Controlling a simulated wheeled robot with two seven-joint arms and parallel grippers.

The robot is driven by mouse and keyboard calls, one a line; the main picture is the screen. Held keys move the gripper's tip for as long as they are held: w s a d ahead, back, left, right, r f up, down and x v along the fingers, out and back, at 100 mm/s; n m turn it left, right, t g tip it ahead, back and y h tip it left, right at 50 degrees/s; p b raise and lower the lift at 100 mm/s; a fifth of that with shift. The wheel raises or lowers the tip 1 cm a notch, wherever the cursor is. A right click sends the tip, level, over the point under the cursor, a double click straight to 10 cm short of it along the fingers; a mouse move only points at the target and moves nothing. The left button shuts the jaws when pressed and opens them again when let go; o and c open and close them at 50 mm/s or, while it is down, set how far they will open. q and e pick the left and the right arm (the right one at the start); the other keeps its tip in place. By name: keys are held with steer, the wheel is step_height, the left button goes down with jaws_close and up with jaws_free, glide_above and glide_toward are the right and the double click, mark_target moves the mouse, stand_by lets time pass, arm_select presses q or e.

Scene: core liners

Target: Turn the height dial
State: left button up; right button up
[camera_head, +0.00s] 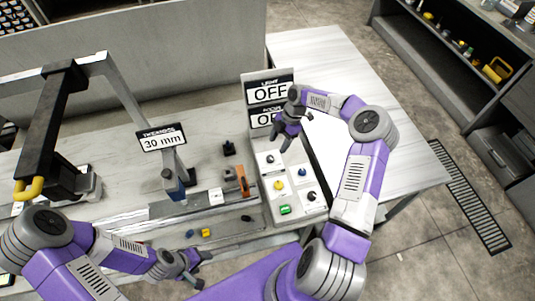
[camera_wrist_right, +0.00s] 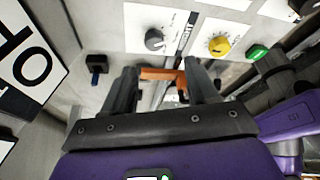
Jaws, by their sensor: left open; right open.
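The control panel (camera_head: 295,200) carries several dials and buttons; I cannot read which one is the height dial. A dark grey dial (camera_head: 270,158) on a white plate sits at its upper end; a grey dial (camera_wrist_right: 155,40) also shows in the right wrist view. The sign (camera_head: 163,140) reads 30 mm. My right gripper (camera_head: 286,143) is open and empty, above the upper end of the panel. In the right wrist view its fingers (camera_wrist_right: 163,78) are apart with an orange part (camera_wrist_right: 160,74) showing beyond. My left gripper (camera_head: 193,268) is open at the bottom, away from the panel.
A yellow knob (camera_head: 279,185), a black knob (camera_head: 311,195) and a green button (camera_head: 285,209) sit close together on the panel. Two OFF signs (camera_head: 269,92) stand behind my right gripper. An orange block (camera_head: 243,180) is left of the panel. The right tabletop (camera_head: 390,150) is clear.

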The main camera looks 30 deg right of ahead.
mark_target(270, 157)
steer(key=x, duration=0.8)
steer(key=shift+w+f, duration=0.25)
steer(key=shift+w, duration=0.1)
arm_select(q)
steer(key=shift+w+f, duration=0.15)
steer(key=shift+w, duration=0.2)
